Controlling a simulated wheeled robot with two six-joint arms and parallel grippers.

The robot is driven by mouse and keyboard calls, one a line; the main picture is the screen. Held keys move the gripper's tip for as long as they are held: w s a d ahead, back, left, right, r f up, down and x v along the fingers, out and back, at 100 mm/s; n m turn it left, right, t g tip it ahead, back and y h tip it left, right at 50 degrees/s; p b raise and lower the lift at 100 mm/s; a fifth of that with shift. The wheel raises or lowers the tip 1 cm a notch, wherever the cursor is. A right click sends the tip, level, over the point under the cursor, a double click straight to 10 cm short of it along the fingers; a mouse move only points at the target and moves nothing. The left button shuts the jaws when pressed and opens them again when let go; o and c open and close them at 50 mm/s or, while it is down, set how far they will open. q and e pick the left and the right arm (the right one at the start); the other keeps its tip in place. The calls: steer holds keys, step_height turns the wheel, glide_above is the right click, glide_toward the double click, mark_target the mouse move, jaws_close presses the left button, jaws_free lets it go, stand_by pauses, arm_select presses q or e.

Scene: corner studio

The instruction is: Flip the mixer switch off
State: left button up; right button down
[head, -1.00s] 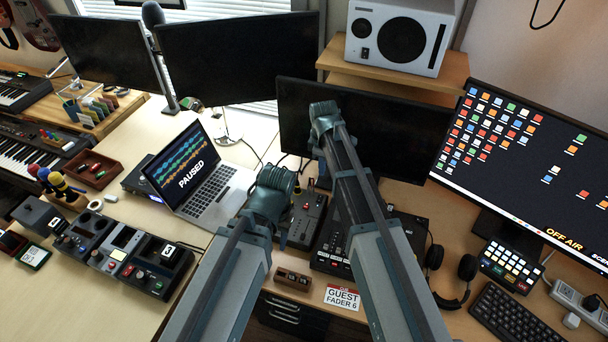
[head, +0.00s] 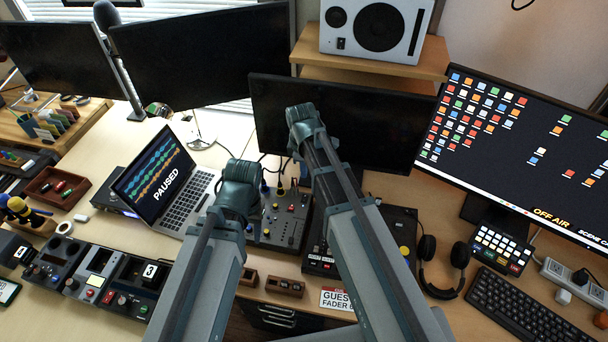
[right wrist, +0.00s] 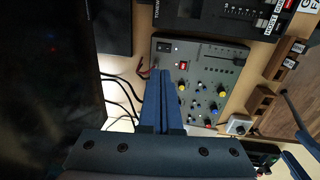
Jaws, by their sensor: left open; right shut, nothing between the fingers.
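The mixer is a grey panel with knobs and sliders (head: 286,222), partly behind my arms in the head view. In the right wrist view the mixer (right wrist: 225,72) shows a black rocker switch (right wrist: 165,47) in its upper left corner and a red lit part (right wrist: 182,65) beside it. I cannot tell the switch's position. My right gripper (right wrist: 169,72) is shut and empty, its blue fingertips over the mixer's left part, below the switch in the picture; contact is unclear. In the head view its wrist (head: 303,120) hides the fingers. My left gripper (head: 238,190) is open, left of the mixer.
A laptop (head: 165,185) reading PAUSED stands left of the mixer. A black monitor (head: 345,125) rises behind it. A black console (head: 395,235) and headphones (head: 445,265) lie to the right. Cables run beside the mixer.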

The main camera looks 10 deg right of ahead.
mark_target(305, 196)
arm_select(q)
step_height(305, 196, down, 13)
steer(key=b, duration=1.2)
arm_select(e)
steer(key=f, duration=0.4)
steer(key=w+f, duration=0.1)
steer(key=f, duration=0.8)
steer(key=shift+w+d, duration=0.25)
steer(key=shift+d, duration=0.1)
